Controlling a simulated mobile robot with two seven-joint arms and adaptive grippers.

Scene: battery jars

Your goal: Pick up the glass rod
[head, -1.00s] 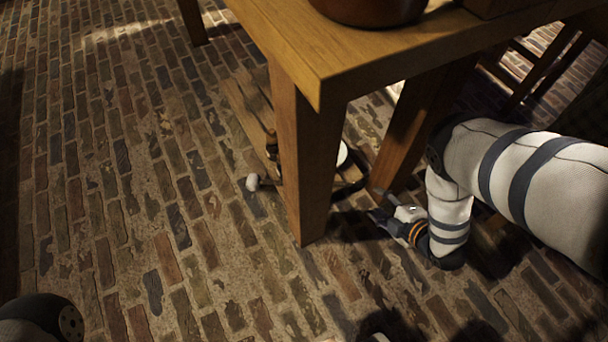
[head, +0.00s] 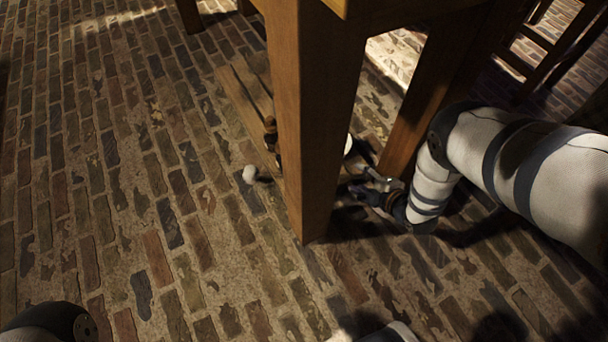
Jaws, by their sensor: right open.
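I cannot make out a glass rod in the head view. My right gripper (head: 364,184) is low under the table, just right of the near table leg, and dark in shadow. It is open, and I see nothing between its fingers. My left gripper is not in view; only a dark part of my left arm shows at the lower left corner.
The thick wooden table leg (head: 315,120) stands left of my right gripper and hides part of the floor. A small pale knob (head: 250,174) and a brown object (head: 270,130) lie left of it, near wooden planks (head: 240,100). The brick floor (head: 120,200) at left is clear.

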